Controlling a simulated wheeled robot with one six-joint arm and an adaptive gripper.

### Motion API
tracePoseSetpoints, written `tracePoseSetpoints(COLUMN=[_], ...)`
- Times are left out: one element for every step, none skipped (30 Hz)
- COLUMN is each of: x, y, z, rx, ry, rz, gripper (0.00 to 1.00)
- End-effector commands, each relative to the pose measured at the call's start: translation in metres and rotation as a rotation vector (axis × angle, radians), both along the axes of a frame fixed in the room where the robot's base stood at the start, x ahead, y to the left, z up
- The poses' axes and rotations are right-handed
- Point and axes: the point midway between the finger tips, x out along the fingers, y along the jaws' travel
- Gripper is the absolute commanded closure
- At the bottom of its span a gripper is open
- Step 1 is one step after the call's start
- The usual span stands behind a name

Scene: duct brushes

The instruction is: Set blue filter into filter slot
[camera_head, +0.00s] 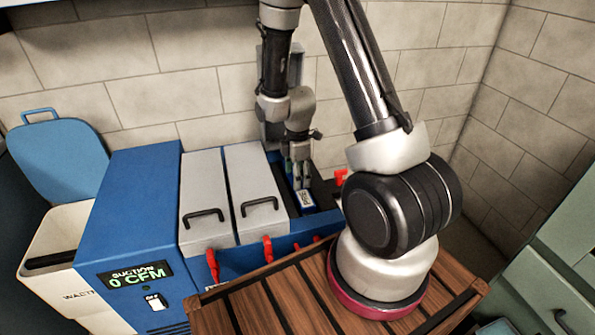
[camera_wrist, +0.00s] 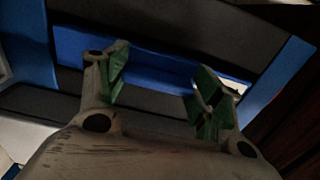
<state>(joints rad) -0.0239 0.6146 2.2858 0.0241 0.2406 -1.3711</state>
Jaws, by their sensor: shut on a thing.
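The blue filter (camera_head: 306,199), with a white label, is low in the dark filter slot (camera_head: 320,205) of the blue box, right of two grey lids. My gripper (camera_head: 301,176) reaches down from above and is shut on the filter. In the wrist view my gripper (camera_wrist: 162,80) has green pads on both fingers, with the blue filter (camera_wrist: 160,58) spanning between and beyond them. Dark surfaces lie on both sides of the filter there. The filter's lower part is hidden, so I cannot tell whether it is fully seated.
Two closed grey lids (camera_head: 205,200) with black handles stand left of the slot. Red latches (camera_head: 268,249) line the front. A blue unit (camera_head: 130,230) reads 0 CFM. A white bin (camera_head: 50,265) with a raised blue lid (camera_head: 60,158) is far left. A tiled wall stands behind.

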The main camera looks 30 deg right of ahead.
Motion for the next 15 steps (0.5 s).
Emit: tracePoseSetpoints(x=[0.0000, 0.0000, 0.0000, 0.0000, 0.0000, 0.0000, 0.0000, 0.0000, 0.0001, 0.0001, 0.0001, 0.0001, 0.0001, 0.0001, 0.0000], y=[0.0000, 0.0000, 0.0000, 0.0000, 0.0000, 0.0000, 0.0000, 0.0000, 0.0000, 0.0000, 0.0000, 0.0000, 0.0000, 0.0000, 0.0000], z=[-0.0008, -0.0010, -0.0013, -0.0014, -0.0014, -0.0014, -0.0014, -0.0013, -0.0013, -0.0013, -0.0013, -0.0013, -0.0013, -0.0012, -0.0012], rx=[0.000, 0.000, 0.000, 0.000, 0.000, 0.000, 0.000, 0.000, 0.000, 0.000, 0.000, 0.000, 0.000, 0.000, 0.000], ry=[0.000, 0.000, 0.000, 0.000, 0.000, 0.000, 0.000, 0.000, 0.000, 0.000, 0.000, 0.000, 0.000, 0.000, 0.000], rz=[0.000, 0.000, 0.000, 0.000, 0.000, 0.000, 0.000, 0.000, 0.000, 0.000, 0.000, 0.000, 0.000, 0.000, 0.000], gripper=[0.79, 0.79, 0.79, 0.79, 0.79, 0.79, 0.79, 0.79, 0.79, 0.32, 0.27, 0.19, 0.14, 0.09, 0.09])
